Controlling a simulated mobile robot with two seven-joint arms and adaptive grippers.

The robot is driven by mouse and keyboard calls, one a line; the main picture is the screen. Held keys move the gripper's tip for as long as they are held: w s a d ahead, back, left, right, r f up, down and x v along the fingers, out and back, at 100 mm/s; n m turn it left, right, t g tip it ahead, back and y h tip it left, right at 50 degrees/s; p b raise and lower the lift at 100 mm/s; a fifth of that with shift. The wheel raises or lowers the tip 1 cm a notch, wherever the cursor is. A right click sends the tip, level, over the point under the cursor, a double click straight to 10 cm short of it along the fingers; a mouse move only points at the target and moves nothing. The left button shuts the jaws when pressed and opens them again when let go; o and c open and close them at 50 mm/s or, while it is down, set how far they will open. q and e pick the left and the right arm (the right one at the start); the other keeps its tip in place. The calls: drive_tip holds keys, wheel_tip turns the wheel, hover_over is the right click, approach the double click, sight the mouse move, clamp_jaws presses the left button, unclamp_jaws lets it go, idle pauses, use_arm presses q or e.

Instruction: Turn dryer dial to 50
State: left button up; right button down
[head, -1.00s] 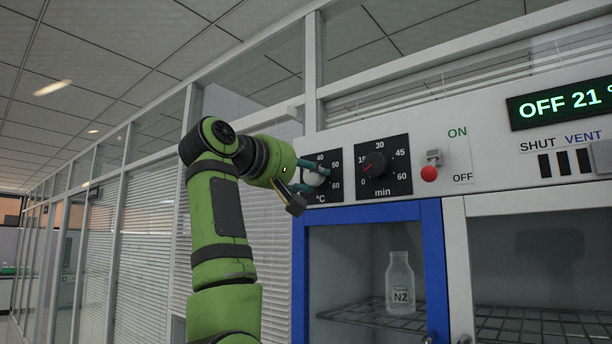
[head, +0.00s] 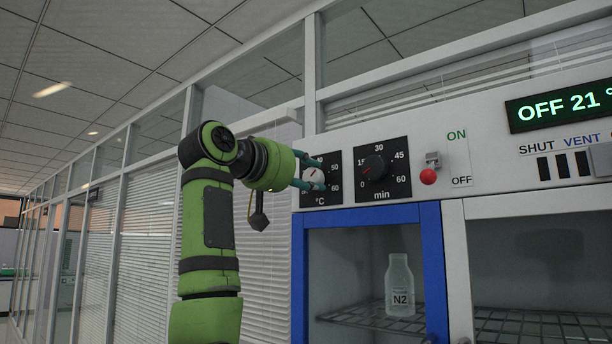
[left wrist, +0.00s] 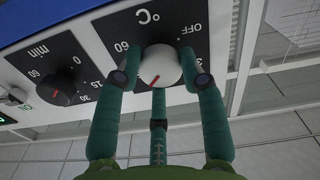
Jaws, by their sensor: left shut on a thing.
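The dryer dial (left wrist: 160,66) is a white round knob with a red pointer line, on a black °C plate (left wrist: 195,20) that appears upside down in the left wrist view. The pointer slants toward the lower left there; the number it faces is hidden by my fingers. The plate's 60 shows at upper left and OFF at upper right. My left gripper (left wrist: 159,80) has teal fingers closed around the dial. In the head view, the left gripper (head: 314,175) reaches the plate from the left and partly covers the dial (head: 313,178). My right gripper is not in view.
A black min dial (head: 374,168) sits right of the °C plate, followed by a red-tipped ON/OFF switch (head: 429,174). The green display (head: 565,105) reads OFF 21. Below is a blue-framed door (head: 428,260) with an N2 bottle (head: 400,287) behind it.

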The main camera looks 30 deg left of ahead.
use_arm(q)
drive_tip(key=shift+w+f+m, duration=0.1)
drive_tip(key=shift+f+m, duration=0.05)
drive_tip(key=shift+m, duration=0.95)
drive_tip(key=o, duration=1.2)
drive_tip(key=shift+w, duration=0.1)
drive_tip(key=shift+c, duration=0.2)
drive_tip(key=shift+s, duration=0.55)
drive_tip(key=s+a, duration=0.1)
drive_tip(key=s, duration=1)
drive_tip(key=shift+w, duration=0.1)
